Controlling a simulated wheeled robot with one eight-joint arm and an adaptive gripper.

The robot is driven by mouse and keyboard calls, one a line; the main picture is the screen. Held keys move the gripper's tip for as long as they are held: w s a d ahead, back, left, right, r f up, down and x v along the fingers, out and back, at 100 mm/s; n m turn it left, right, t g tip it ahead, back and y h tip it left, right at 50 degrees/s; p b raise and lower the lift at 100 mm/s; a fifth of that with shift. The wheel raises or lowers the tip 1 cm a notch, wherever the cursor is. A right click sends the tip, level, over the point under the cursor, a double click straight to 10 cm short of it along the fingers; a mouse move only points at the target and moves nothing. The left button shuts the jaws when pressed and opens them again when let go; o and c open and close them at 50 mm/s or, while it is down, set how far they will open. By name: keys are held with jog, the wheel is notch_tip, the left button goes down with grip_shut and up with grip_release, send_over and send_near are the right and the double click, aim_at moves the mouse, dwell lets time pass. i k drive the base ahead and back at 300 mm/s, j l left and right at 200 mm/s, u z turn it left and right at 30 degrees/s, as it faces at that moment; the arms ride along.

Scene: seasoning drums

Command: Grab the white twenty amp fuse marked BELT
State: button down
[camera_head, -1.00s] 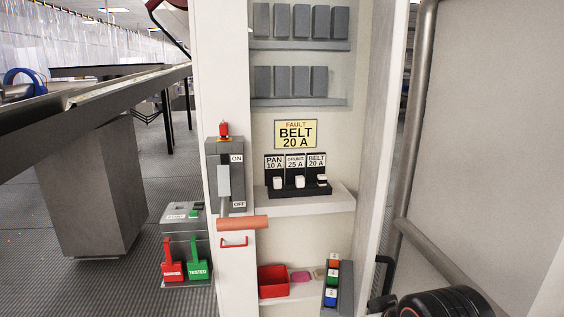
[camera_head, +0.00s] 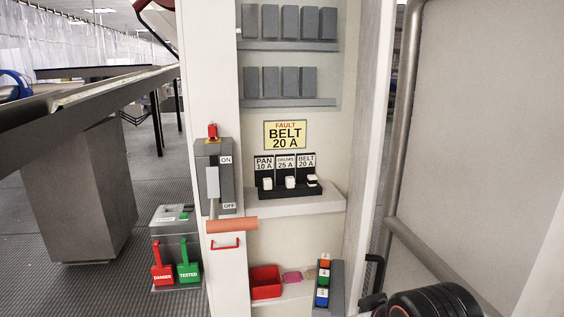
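The white BELT fuse (camera_head: 312,181) sits in the right slot of a black fuse block (camera_head: 285,190) on a cabinet shelf, below the label BELT 20 A (camera_head: 306,162). It looks slightly tilted, and its own marking is too small to read. Two other white fuses, under PAN 10 A (camera_head: 267,184) and DRUMS 25 A (camera_head: 290,182), stand to its left. My gripper (camera_head: 370,284) appears at the lower right, partly cut off by the bottom edge. Its dark fingers look spread with nothing between them. It is below and right of the fuse, well apart from it.
A yellow sign (camera_head: 285,135) reads FAULT BELT 20 A. A grey lever switch (camera_head: 213,180) with an orange handle (camera_head: 230,224) is on the left post. A red bin (camera_head: 266,282) and coloured fuse rack (camera_head: 323,285) are below. The cabinet's right wall (camera_head: 366,130) stands beside the fuses.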

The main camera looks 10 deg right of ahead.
aim_at(311, 180)
jog(key=i+j+z, duration=0.25)
jog(key=j+z, duration=0.25)
jog(key=i+j+z, duration=0.25)
jog(key=j, duration=0.15)
jog(key=j+z, duration=0.25)
jog(key=j, duration=0.1)
